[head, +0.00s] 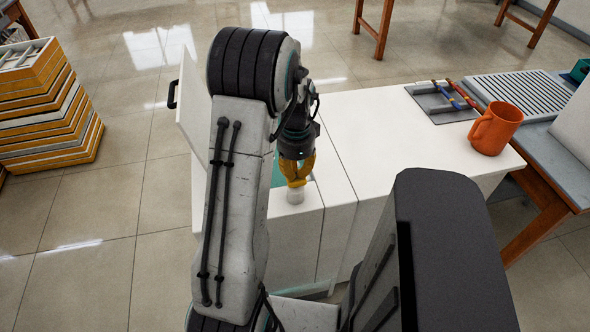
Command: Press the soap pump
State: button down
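My gripper (296,178), with yellow-orange fingers, points down over the white cabinet top near its front edge. Its fingertips come together and look shut. A small pale, whitish object (295,196) shows directly below the fingertips; it may be the soap pump, but it is too small and too covered to be sure. The fingertips look touching or very close to it; I cannot tell which. My arm hides the area to the left of it.
The white cabinet top (370,120) is clear to the right. An orange mug (496,128), a grey tray (445,102) with tools and a ribbed white rack (520,92) are farther right. A teal item (278,174) lies beside my gripper. Stacked yellow-edged trays (45,105) stand at left.

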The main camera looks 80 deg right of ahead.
jog(key=shift+r+p, duration=2.05)
jog(key=shift+r, duration=0.95)
